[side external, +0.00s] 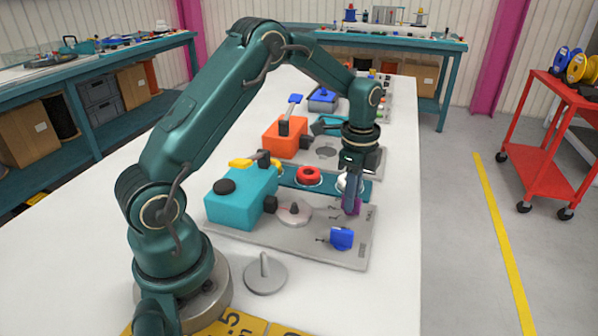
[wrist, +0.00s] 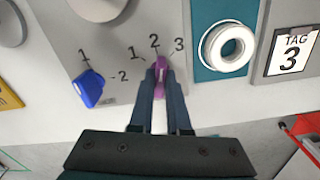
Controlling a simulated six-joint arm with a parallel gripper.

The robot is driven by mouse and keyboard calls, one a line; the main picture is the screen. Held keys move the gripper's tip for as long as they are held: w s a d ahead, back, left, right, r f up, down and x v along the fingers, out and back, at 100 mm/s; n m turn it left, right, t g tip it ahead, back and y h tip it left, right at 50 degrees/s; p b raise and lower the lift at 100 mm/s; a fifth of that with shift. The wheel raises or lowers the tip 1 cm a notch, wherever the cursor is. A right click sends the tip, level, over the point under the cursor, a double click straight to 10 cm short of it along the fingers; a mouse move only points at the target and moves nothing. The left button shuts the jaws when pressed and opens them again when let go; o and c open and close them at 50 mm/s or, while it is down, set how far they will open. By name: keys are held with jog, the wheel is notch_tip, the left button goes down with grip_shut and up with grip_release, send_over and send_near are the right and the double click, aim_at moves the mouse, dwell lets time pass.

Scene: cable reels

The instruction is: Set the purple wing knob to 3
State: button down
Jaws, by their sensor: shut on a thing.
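The purple wing knob (wrist: 161,68) is upright in the wrist view, with the printed numbers 1, 2 and 3 around its far side. Its wing points roughly up the picture, near the 2. My gripper (wrist: 163,80) is shut on the knob, one finger on each side. In the side external view my gripper (side external: 351,205) reaches down onto the grey panel (side external: 305,238), and only a little of the purple knob (side external: 356,208) shows beside the fingers.
A blue wing knob (wrist: 89,90) with its own 1 and 2 marks is to the left on the same panel. A white ring (wrist: 228,47) on a teal strip and a "TAG 3" card (wrist: 291,52) are to the right. A teal block (side external: 241,195) stands left of my gripper in the side view.

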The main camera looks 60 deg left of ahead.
jog(key=m, duration=0.6)
jog(key=c, duration=0.9)
grip_release()
jog(key=shift+r, duration=0.1)
notch_tip(320, 180, up, 7)
jog(key=shift+f, duration=0.1)
